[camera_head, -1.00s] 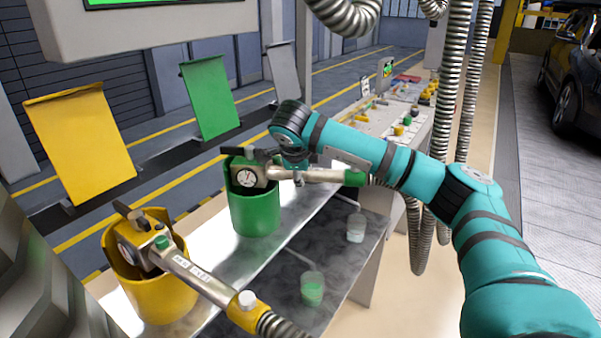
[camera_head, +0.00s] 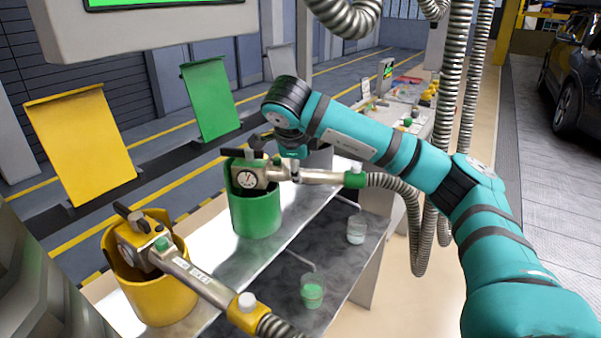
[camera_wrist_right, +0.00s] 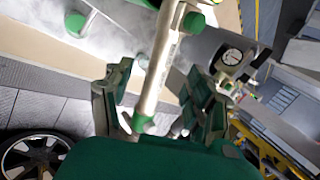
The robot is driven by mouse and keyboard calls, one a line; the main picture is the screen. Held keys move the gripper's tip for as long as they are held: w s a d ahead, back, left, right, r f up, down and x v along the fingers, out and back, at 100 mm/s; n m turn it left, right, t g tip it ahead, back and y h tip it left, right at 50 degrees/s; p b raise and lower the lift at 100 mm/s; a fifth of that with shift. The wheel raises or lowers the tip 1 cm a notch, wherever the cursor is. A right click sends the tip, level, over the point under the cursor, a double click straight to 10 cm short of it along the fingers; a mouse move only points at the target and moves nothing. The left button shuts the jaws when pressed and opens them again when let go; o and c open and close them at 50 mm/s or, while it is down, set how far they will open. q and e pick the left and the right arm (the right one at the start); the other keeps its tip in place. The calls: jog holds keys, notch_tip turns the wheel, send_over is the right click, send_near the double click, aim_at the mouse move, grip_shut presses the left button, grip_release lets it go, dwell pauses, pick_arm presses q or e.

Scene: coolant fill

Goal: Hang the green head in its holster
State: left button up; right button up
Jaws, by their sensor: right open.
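The green head (camera_head: 250,180), a metal body with a dial, black lever and pale handle, sits in the green holster (camera_head: 256,214). Its handle sticks out to the right and its hose hangs down from the end. My right gripper (camera_head: 290,152) is just above the handle, with its fingers mostly hidden by the wrist. In the right wrist view the open fingers (camera_wrist_right: 160,98) stand on either side of the handle (camera_wrist_right: 160,68), and the dial (camera_wrist_right: 232,57) shows beyond. I cannot tell whether a finger touches the handle. My left gripper is not in view.
A yellow head (camera_head: 143,245) sits in a yellow holster (camera_head: 163,297) at the front left. Two clear cups, one with green liquid (camera_head: 312,291), stand on the lower dark shelf (camera_head: 285,270). Thick hoses hang at right. A car (camera_head: 575,75) stands far right.

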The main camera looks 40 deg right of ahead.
jog(key=v, duration=0.5)
jog(key=shift+r, duration=0.1)
dwell(0.4)
